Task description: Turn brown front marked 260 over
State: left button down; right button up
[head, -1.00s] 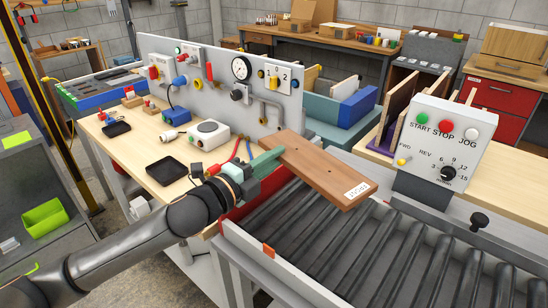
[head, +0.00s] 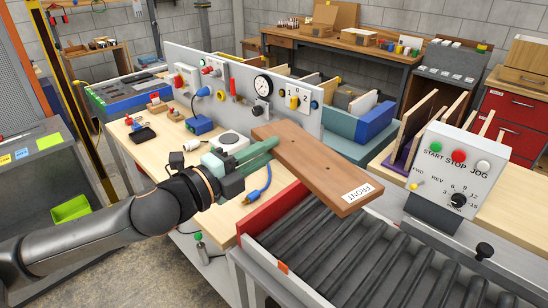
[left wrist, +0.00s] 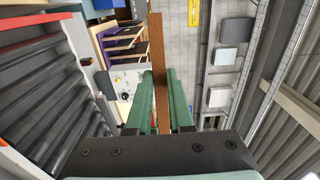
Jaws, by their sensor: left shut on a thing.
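The brown front (head: 318,168) is a flat wooden board with small dark holes and a white label near its near right end. The left wrist view shows the board edge-on (left wrist: 157,70) between the fingers (left wrist: 159,105). The board's underside is hidden in the head view. My right gripper is not in view.
The roller conveyor (head: 390,265) runs below, with a red end plate (head: 272,214). A control box (head: 455,170) stands at its right side. The wooden workbench (head: 165,155) holds a blue block, a gauge panel (head: 225,85) and small parts. Upright boards (head: 418,125) stand behind the conveyor.

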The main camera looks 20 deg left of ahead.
pick_arm(q)
jog(key=n, duration=3.5)
jog(key=shift+s+r+n, duration=0.2)
jog(key=shift+r+n, duration=0.2)
jog(key=shift+a, duration=0.1)
